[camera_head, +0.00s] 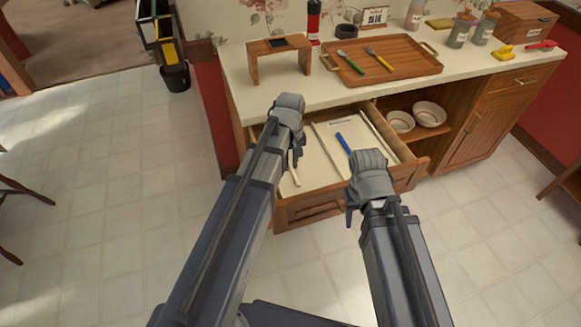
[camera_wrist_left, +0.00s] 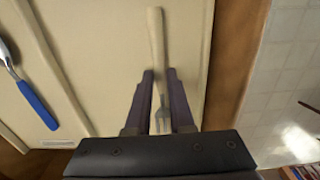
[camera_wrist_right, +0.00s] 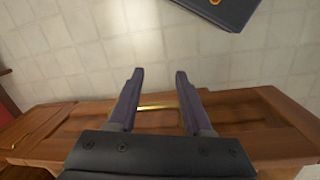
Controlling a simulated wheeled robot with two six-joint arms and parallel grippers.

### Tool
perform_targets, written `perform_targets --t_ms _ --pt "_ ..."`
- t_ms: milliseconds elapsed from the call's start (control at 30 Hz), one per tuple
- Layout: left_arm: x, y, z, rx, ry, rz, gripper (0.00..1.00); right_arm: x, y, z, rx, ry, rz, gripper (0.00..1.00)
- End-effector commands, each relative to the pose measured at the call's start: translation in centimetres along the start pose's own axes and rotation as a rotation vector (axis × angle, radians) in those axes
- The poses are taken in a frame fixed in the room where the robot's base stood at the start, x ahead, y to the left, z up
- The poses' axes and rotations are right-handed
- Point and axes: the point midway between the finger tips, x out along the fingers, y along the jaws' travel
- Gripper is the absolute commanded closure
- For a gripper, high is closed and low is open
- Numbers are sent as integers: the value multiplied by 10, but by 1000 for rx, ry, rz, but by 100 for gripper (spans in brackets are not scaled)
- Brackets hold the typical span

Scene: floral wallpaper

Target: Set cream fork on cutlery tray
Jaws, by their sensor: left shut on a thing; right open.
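The cream fork (camera_wrist_left: 156,35) lies along the right-hand compartment of the open drawer in the left wrist view. My left gripper (camera_wrist_left: 160,82) is shut on it, with the grey tines toward my wrist. In the head view the pale handle (camera_head: 293,170) shows just below my left gripper (camera_head: 297,150). The wooden tray (camera_head: 405,62) on the counter holds a green-handled utensil (camera_head: 350,62) and a yellow fork (camera_head: 379,60). My right gripper (camera_wrist_right: 159,76) is open and empty by the drawer front.
The open drawer (camera_head: 310,207) has dividers, and a blue-handled utensil (camera_head: 344,143) lies in another compartment. A small wooden stand (camera_head: 278,45) is left of the tray. Bowls (camera_head: 429,113) sit in the cabinet. Jars stand at the back right. The tray's right side is clear.

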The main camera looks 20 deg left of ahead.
Motion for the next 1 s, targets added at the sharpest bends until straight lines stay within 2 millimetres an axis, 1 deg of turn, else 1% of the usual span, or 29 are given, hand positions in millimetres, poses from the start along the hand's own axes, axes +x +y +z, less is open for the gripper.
perform_targets --t_ms 200,367,400,633,1000 --pt "-1 0 0 0 0 0 100 -1 0 0 0 0 0 50" --pt "4 0 0 0 0 0 100 4 0 0 0 0 0 50" --pt "2 0 0 0 0 0 75 2 0 0 0 0 0 50" --pt "2 0 0 0 0 0 49 2 0 0 0 0 0 50" --pt "-1 0 0 0 0 0 49 -1 0 0 0 0 0 50"
